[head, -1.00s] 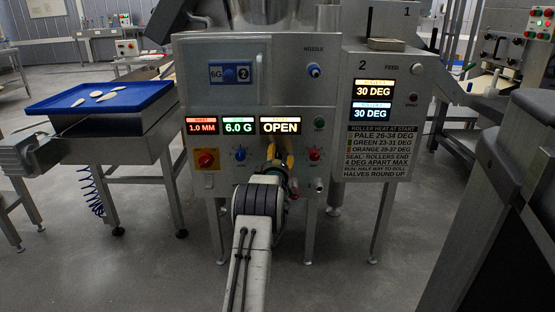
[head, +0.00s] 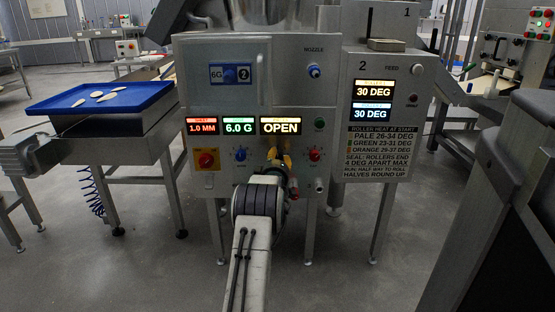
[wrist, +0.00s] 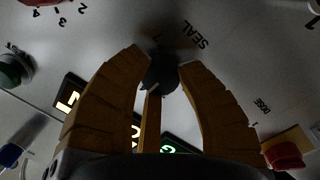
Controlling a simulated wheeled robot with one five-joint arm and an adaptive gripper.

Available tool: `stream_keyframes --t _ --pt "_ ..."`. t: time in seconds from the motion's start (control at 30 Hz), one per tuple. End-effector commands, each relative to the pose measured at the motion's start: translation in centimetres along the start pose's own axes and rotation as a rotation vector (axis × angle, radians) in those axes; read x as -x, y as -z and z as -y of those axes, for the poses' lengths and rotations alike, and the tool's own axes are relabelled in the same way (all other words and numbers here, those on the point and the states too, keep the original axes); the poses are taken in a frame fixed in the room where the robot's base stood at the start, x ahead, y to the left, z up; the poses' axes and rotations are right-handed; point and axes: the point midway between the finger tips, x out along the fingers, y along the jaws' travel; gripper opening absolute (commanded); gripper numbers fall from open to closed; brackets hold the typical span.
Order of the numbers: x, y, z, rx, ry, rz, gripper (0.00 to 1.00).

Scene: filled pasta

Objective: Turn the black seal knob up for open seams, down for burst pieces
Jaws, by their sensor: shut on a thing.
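The black seal knob (wrist: 163,72) is between my gripper's tan fingers in the wrist view, beside the word SEAL on the panel. My gripper (wrist: 165,80) is shut on it. In the head view my gripper (head: 279,160) reaches the lower middle of the machine front and hides the knob. The seam display (head: 281,126) above it reads OPEN. I cannot clearly tell the knob's pointer angle. Several pale pieces (head: 97,94) lie on the blue tray (head: 60,103) at the left; their seams are too small to judge.
A red knob (head: 315,154) and a blue knob (head: 240,154) flank my gripper. Displays read 1.0 MM (head: 201,127) and 6.0 G (head: 238,126). Two right-hand displays (head: 373,100) read 30 DEG. A rule sign (head: 375,152) hangs below them. A grey metal box (head: 28,150) stands at left.

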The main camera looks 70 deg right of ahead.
Motion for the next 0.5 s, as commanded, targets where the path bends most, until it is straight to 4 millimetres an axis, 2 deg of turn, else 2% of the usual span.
stream_keyframes --t 0.27,0.5 --pt "0.00 -0.28 0.03 -0.095 0.008 0.010 0.00" --pt "0.00 -0.26 0.03 -0.283 0.019 0.021 0.00"
